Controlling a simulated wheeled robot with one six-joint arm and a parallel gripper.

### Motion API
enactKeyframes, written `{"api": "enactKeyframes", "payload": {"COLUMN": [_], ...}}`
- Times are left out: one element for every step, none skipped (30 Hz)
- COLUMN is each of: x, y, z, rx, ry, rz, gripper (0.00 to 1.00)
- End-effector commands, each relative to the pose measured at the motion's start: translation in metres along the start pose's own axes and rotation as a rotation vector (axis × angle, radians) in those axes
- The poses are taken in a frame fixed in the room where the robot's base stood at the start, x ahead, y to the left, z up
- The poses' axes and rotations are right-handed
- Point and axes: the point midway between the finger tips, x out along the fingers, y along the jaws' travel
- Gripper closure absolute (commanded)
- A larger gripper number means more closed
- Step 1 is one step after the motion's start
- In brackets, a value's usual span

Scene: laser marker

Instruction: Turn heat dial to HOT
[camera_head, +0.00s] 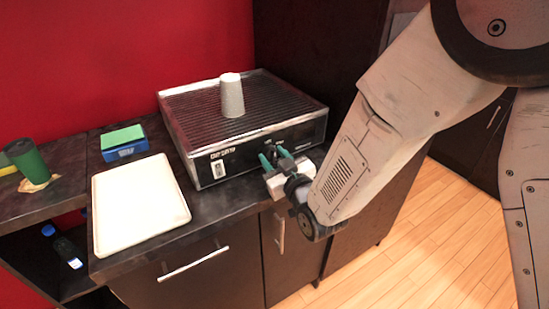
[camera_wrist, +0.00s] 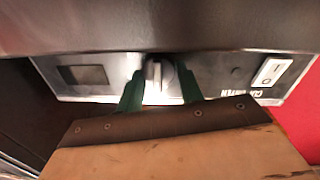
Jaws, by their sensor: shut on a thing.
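The heat dial (camera_wrist: 157,72) is a dark round knob with a light pointer bar, on the front panel of the metal cup warmer (camera_head: 203,165). My gripper (camera_head: 274,157) is at this panel, its green fingers reaching to it. In the wrist view my gripper (camera_wrist: 160,84) has one finger on each side of the dial and is shut on it. The pointer bar looks about upright in that view, but the dial's markings cannot be read. In the head view the fingers mostly hide the dial.
A white cup (camera_head: 232,96) stands on the warmer's ribbed top. A rocker switch (camera_wrist: 271,71) is on the same panel. A white tray (camera_head: 140,206), a blue box with a green top (camera_head: 123,143) and a green cup (camera_head: 26,160) are to the left on the counter.

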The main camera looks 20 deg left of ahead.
Motion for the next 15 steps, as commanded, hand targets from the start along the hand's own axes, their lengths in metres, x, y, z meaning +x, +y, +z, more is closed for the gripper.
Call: {"api": "enactKeyframes", "payload": {"x": [0.0000,0.0001,0.0001,0.0002,0.0003,0.0003,0.0003,0.0004,0.0004,0.0004,0.0004,0.0005,0.0005,0.0005,0.0005], "y": [0.0004,0.0005,0.0007,0.0008,0.0010,0.0011,0.0013,0.0014,0.0016,0.0018,0.0020,0.0023,0.0026,0.0028,0.0031], "z": [-0.0002,-0.0003,-0.0004,-0.0004,-0.0005,-0.0005,-0.0005,-0.0005,-0.0006,-0.0006,-0.0007,-0.0009,-0.0010,-0.0011,-0.0011], "rx": [0.017,0.030,0.051,0.068,0.088,0.116,0.139,0.162,0.196,0.223,0.250,0.287,0.316,0.345,0.383], "ry": [-0.001,-0.002,-0.003,-0.004,-0.006,-0.008,-0.010,-0.012,-0.015,-0.017,-0.019,-0.021,-0.023,-0.025,-0.028], "rz": [0.001,0.001,0.001,0.001,0.000,0.000,0.000,-0.001,-0.001,-0.002,-0.002,-0.002,-0.003,-0.003,-0.003], "gripper": [0.86,0.86,0.86,0.86,0.86,0.86,0.86,0.86,0.86,0.86,0.86,0.86,0.86,0.86,0.86]}}
